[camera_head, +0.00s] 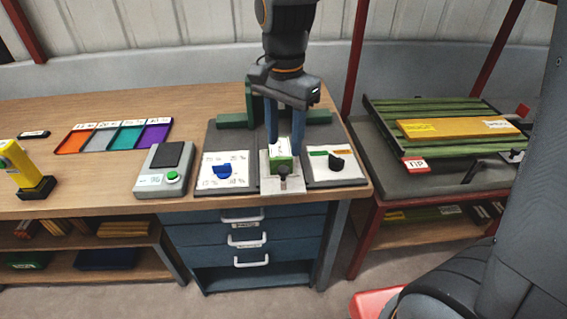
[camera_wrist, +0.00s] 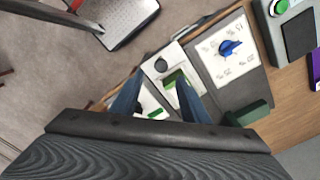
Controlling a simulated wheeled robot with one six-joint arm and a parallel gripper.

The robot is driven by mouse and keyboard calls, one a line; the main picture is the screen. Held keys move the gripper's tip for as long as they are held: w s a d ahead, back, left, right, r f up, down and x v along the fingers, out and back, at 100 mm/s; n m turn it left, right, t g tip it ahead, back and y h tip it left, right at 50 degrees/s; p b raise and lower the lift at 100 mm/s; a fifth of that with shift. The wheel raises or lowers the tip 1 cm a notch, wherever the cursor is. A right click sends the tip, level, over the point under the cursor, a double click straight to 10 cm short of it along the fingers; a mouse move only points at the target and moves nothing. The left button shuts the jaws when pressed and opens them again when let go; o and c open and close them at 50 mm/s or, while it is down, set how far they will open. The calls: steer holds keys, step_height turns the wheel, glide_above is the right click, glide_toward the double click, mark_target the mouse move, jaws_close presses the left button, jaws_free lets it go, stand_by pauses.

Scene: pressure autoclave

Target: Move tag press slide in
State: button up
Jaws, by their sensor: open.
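A green block with a white top (camera_head: 281,158), which looks like the tag, sits on a pale metal slide plate (camera_head: 293,185) on the dark press base. The slide has a small dark knob at its front. My gripper (camera_head: 283,143) points down with its two blue fingers apart, just at the block, one to each side of it. In the wrist view the fingers (camera_wrist: 160,80) are spread and the green of the block (camera_wrist: 172,77) shows near the right fingertip. I cannot tell whether the fingers touch it.
A plate with a blue dial (camera_head: 222,171) is left of the slide; a plate with a black knob (camera_head: 337,162) is right. A grey device with a green button (camera_head: 165,169) stands further left, near coloured trays (camera_head: 113,136). A cart with green slats (camera_head: 430,119) stands right.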

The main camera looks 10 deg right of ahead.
mark_target(283, 168)
steer(key=shift+a+f, duration=0.15)
steer(key=shift+a, duration=0.05)
step_height(283, 168, down, 7)
steer(key=shift+f+p, duration=0.2)
steer(key=shift+p, duration=0.45)
steer(key=shift+w, duration=0.1)
jaws_close()
